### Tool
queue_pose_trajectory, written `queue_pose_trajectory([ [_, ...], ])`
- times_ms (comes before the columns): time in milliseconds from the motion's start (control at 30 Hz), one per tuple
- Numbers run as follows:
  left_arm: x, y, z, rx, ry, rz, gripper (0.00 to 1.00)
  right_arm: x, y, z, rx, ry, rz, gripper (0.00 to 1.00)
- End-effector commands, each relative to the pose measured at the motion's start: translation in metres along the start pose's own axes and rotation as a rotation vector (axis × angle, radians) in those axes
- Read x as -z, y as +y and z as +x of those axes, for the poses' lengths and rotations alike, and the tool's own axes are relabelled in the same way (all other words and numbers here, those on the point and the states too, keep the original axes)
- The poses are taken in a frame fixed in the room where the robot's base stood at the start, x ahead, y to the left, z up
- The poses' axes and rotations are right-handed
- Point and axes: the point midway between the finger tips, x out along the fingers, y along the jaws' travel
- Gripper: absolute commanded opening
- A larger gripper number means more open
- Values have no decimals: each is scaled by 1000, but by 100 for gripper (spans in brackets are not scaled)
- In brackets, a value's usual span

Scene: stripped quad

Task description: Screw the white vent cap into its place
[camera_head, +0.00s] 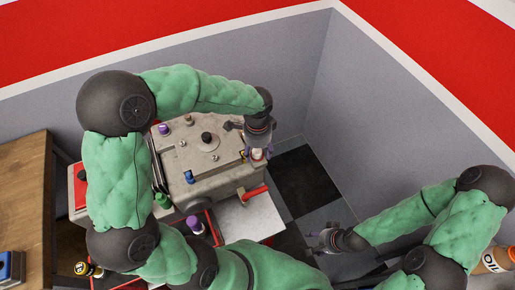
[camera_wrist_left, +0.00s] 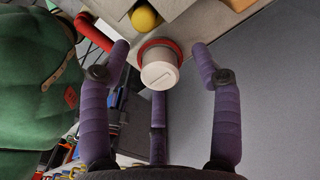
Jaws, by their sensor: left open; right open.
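The white vent cap (camera_wrist_left: 160,72) shows in the left wrist view, with a red ring around its far end against the grey machine block. I cannot tell how deep it sits. In the head view the cap (camera_head: 257,155) is a small pale spot at the block's right end, partly hidden. My left gripper (camera_head: 258,148) is open there; its purple fingers stand apart on both sides of the cap, with a third below, and none visibly grips it. My right gripper (camera_head: 322,240) is open and empty, low on the right, away from the block.
The grey block (camera_head: 228,172) carries a black knob, blue and purple fittings and a red handle (camera_head: 254,193). A yellow ball-like part (camera_wrist_left: 146,18) is close to the cap. A wooden bench (camera_head: 25,185) stands left, an oil bottle (camera_head: 492,261) right. Dark floor tiles (camera_head: 305,178) are clear.

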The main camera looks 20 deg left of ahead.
Motion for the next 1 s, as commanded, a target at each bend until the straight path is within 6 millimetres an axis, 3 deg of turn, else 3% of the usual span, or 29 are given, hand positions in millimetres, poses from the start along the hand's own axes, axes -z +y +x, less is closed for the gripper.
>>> queue_pose_trajectory([
  [67, 0, 0, 0, 0, 0, 0, 64, 0, 0, 0, 0, 0, 0, 60],
  [100, 0, 0, 0, 0, 0, 0, 58, 0, 0, 0, 0, 0, 0, 60],
  [300, 0, 0, 0, 0, 0, 0, 2, 0, 0, 0, 0, 0, 0, 60],
  [1000, 1, 0, 0, 1, 2, 182, 0, 0, -5, -14, 0, 0, 0, 60],
])
